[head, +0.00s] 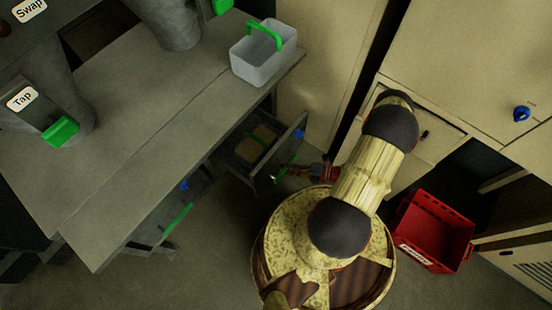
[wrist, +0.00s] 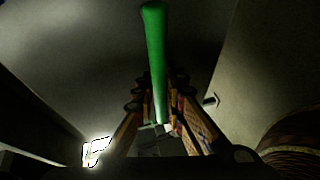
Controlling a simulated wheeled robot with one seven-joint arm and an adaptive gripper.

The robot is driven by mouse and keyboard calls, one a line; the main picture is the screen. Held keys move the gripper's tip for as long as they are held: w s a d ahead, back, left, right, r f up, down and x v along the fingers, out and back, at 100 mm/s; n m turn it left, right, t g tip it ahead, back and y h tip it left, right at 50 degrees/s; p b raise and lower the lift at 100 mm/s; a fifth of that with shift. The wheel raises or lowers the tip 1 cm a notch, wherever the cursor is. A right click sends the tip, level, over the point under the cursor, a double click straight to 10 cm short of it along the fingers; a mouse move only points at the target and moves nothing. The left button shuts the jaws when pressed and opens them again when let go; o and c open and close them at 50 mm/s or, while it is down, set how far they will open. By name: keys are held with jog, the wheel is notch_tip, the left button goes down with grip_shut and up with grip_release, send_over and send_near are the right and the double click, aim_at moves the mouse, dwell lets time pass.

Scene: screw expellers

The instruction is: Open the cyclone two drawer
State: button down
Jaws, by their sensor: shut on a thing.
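A grey drawer (head: 267,178) under the right end of the bench is pulled out, with its inside and a brown block (head: 262,138) showing. Its front carries a green bar handle (head: 292,159) and a blue knob (head: 299,134). My gripper (head: 277,174) is at this drawer front, shut on the green handle. In the wrist view the green handle (wrist: 154,50) runs down between the two fingers of my gripper (wrist: 163,122). I cannot read which drawer is cyclone two. A second drawer front with a green handle (head: 177,218) stands further left under the bench.
A grey bin with a green handle (head: 262,62) stands on the bench's right corner. Grey machines labelled Tap (head: 22,98) and Swap (head: 29,10) stand left and behind. A red crate (head: 433,228) lies on the floor right of my base. Pale cabinets (head: 470,60) close the right side.

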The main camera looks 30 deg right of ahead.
jog(key=shift+s+d, duration=0.25)
jog(key=shift+s, duration=0.45)
jog(key=shift+s+d, duration=0.3)
jog(key=shift+s, duration=0.45)
jog(key=shift+s+d, duration=0.25)
jog(key=shift+s, duration=0.45)
jog(key=c, duration=1.8)
grip_release()
jog(key=v, duration=1.2)
